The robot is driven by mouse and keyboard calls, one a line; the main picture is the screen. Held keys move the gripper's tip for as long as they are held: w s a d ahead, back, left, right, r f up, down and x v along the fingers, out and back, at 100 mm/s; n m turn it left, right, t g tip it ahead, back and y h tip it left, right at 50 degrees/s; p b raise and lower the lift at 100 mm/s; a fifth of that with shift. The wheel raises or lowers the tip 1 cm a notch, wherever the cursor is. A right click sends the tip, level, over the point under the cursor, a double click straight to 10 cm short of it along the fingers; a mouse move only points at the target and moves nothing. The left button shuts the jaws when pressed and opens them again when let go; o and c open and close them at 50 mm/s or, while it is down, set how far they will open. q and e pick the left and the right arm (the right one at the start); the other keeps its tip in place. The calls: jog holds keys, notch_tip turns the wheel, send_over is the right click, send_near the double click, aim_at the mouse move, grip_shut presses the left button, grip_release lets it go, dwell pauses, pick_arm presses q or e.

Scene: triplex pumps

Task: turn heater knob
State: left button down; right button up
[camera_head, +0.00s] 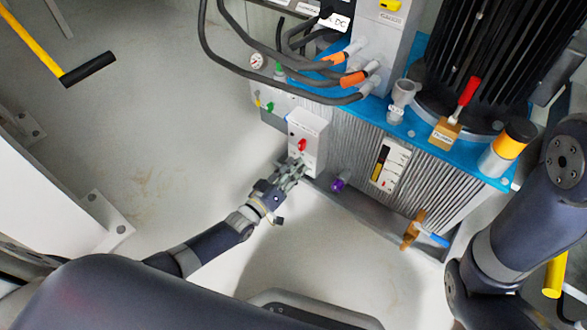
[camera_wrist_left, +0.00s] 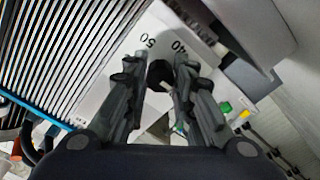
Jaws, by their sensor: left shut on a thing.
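The heater knob (camera_wrist_left: 160,74) is black and sits on a white dial face (camera_wrist_left: 128,62) marked 40 and 50 in the left wrist view. My left gripper (camera_wrist_left: 160,85) has its two fingers on either side of the knob and is shut on it. In the head view my left gripper (camera_head: 296,166) reaches the lower front of a small white box (camera_head: 309,128) with a red part (camera_head: 302,145). The knob is hidden behind the fingers there. My right arm shows at the right of the head view, but its gripper does not.
The grey finned pump housing (camera_head: 350,140) with a blue top (camera_head: 400,122) stands right of the box. A purple knob (camera_head: 338,185) and an orange-brown handle (camera_head: 412,232) stick out low. Dark hoses (camera_head: 245,70) hang above.

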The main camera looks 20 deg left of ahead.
pick_arm(q)
jog(key=n, duration=0.5)
jog(key=shift+b, duration=0.35)
dwell(0.4)
jog(key=c, duration=1.3)
grip_release()
jog(key=shift+c, duration=0.2)
jog(key=v, duration=1.2)
jog(key=shift+r, duration=0.1)
